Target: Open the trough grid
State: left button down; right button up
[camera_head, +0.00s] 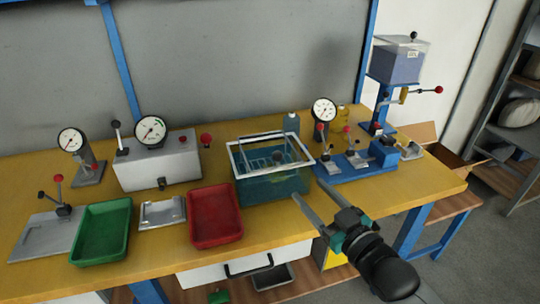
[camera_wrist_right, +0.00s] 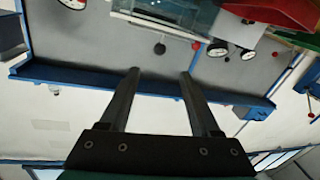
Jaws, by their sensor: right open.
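The trough (camera_head: 270,188) is a see-through teal tank standing on the workbench, right of the red tray. The trough grid (camera_head: 236,161) has a white frame and lies across the trough's top; thin wires show within the frame. In the right wrist view, part of the trough (camera_wrist_right: 196,14) shows at the top edge. My right gripper (camera_head: 308,188) is just right of the trough's front right corner. Its two fingers are spread with nothing between them; the gripper also shows in the right wrist view (camera_wrist_right: 160,72). My left gripper is out of view.
A red tray (camera_head: 215,215) and a green tray (camera_head: 101,232) lie left of the trough. A blue-based clamp fixture (camera_head: 345,172) and a blue dispenser stand (camera_head: 385,105) are to its right. A gauge (camera_head: 323,110) stands behind. The bench's front edge (camera_head: 270,240) is bare.

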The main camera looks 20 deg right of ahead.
jog(key=w, duration=0.1)
jog(key=b, duration=0.1)
send_near(280, 159)
jog(key=d+x, duration=0.1)
jog(key=x, duration=0.4)
jog(key=b+x, duration=0.1)
jog(key=x, duration=0.2)
jog(key=a+b+x, duration=0.1)
jog(key=x, duration=0.1)
jog(key=shift+w+f, duration=0.1)
jog(key=shift+w+a, duration=0.1)
jog(key=shift+w, duration=0.35)
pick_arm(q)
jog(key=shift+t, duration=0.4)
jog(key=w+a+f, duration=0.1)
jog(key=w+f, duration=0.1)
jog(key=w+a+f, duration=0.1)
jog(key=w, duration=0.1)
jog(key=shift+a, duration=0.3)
pick_arm(e)
jog(key=shift+w, duration=0.1)
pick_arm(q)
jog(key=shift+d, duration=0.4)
pick_arm(e)
grip_shut()
